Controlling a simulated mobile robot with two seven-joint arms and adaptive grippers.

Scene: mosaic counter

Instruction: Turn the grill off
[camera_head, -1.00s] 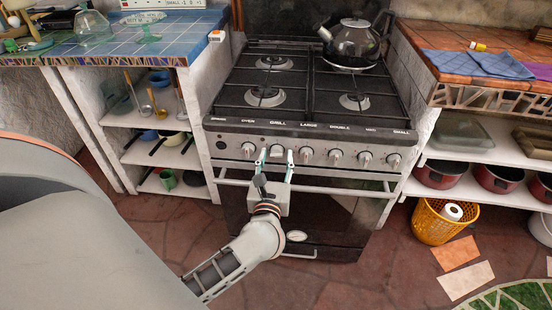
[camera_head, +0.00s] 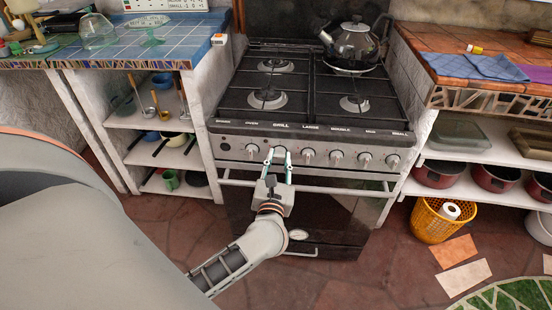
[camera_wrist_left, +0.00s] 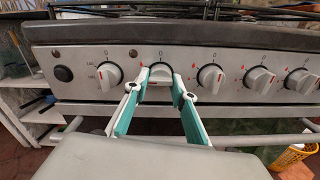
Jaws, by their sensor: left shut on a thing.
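The stove (camera_head: 310,130) has a row of round metal knobs on its front panel. The grill knob (camera_head: 279,153) is under the GRILL label, second from the left. My left gripper (camera_head: 279,158) reaches up to it from below, with one finger on each side. In the left wrist view, the grill knob (camera_wrist_left: 160,74) sits between the fingertips of my left gripper (camera_wrist_left: 161,84), which is shut on it. A 0 mark shows above the knob; the fingers partly cover its edges, and its exact setting is hard to read. My right gripper is not in view.
The oven door handle (camera_head: 340,190) runs below the knobs, close to my left gripper. Neighbouring knobs (camera_head: 308,155) stand close by. A kettle (camera_head: 354,44) is on the back right burner. An orange basket (camera_head: 434,222) stands on the floor at right.

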